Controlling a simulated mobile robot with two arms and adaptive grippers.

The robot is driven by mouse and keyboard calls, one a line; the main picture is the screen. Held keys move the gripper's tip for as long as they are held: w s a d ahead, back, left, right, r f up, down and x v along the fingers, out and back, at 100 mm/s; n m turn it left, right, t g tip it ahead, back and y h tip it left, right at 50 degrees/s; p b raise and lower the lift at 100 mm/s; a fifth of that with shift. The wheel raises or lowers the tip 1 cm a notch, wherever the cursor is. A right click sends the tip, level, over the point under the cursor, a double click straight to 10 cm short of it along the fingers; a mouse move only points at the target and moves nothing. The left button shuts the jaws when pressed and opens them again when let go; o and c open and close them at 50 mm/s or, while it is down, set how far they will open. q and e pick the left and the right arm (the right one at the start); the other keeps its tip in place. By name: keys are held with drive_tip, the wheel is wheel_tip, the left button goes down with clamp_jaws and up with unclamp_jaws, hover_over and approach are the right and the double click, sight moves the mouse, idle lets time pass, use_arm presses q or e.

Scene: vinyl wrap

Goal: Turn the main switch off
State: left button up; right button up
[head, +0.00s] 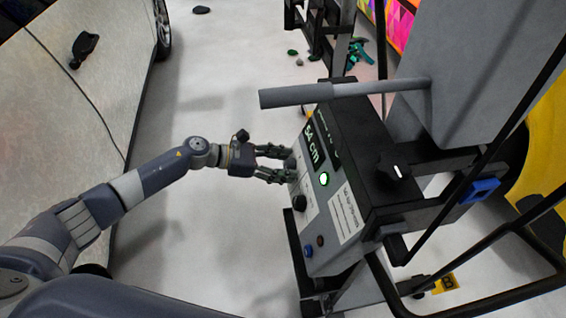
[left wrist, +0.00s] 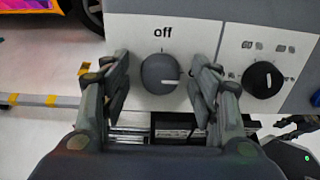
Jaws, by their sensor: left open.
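The main switch is a round grey knob (left wrist: 160,73) on the box's white front panel, under the word "off". Its white mark points to the right, not up at the word. My left gripper (left wrist: 158,97) is open, with one finger on each side of the knob; contact cannot be told. In the head view my left arm reaches in from the left, and the left gripper (head: 279,166) faces the panel, its fingertips partly hiding the switch. A dark jointed part that looks like my right gripper (left wrist: 290,130) shows at the lower right of the left wrist view; its fingers are unclear.
The control box (head: 375,181) shows "54 cm" and a lit green button (head: 324,179). A second, black knob (left wrist: 262,80) sits right of the switch. A grey bar (head: 345,92) crosses above the box. A car panel (head: 60,100) stands left; floor between is clear.

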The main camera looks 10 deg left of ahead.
drive_tip(key=shift+s+a, duration=0.1)
drive_tip(key=shift+s, duration=0.1)
use_arm(q)
drive_tip(key=c, duration=1.1)
use_arm(e)
drive_tip(key=shift+s+d, duration=0.1)
drive_tip(key=shift+d, duration=0.25)
